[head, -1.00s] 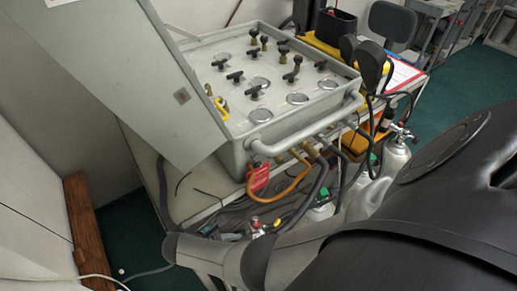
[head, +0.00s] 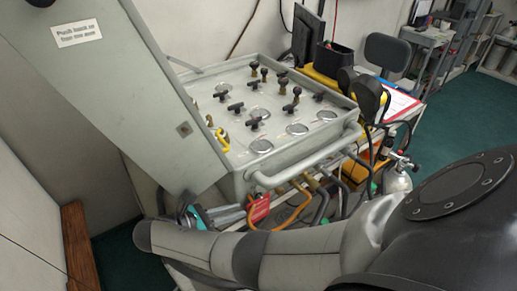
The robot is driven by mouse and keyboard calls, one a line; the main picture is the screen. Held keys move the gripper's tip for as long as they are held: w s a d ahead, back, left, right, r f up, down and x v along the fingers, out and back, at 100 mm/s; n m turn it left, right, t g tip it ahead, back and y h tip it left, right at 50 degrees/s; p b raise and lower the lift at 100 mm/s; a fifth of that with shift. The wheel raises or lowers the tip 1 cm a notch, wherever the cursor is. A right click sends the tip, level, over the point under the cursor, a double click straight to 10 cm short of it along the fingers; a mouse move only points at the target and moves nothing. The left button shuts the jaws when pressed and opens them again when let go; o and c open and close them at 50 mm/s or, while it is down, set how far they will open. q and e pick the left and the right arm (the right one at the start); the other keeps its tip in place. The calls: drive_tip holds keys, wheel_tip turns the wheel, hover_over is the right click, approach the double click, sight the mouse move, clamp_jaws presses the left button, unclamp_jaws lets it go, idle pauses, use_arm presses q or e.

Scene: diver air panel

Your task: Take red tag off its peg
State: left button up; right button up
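The red tag (head: 259,208) hangs at the front of the grey air panel (head: 238,180), below its front rail and beside the orange hose. The peg that holds it is too small to make out. My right gripper (head: 242,212) comes in from the left of the tag, with its grey fingers pointing right and their tips at or close to the tag's left edge. I cannot tell whether the fingers touch the tag or how far apart they are. My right arm hides what is below. My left gripper is not in view.
The panel's open lid (head: 120,90) stands over its left side. The tubular front rail (head: 310,160) runs just above the tag. An orange hose (head: 293,215) and dark hoses hang to the right. A gas cylinder (head: 398,178) stands further right.

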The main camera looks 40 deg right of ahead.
sight(258, 206)
drive_tip(key=x, duration=0.8)
drive_tip(key=shift+s+d+f, duration=0.1)
drive_tip(key=shift+s+d, duration=0.05)
clamp_jaws()
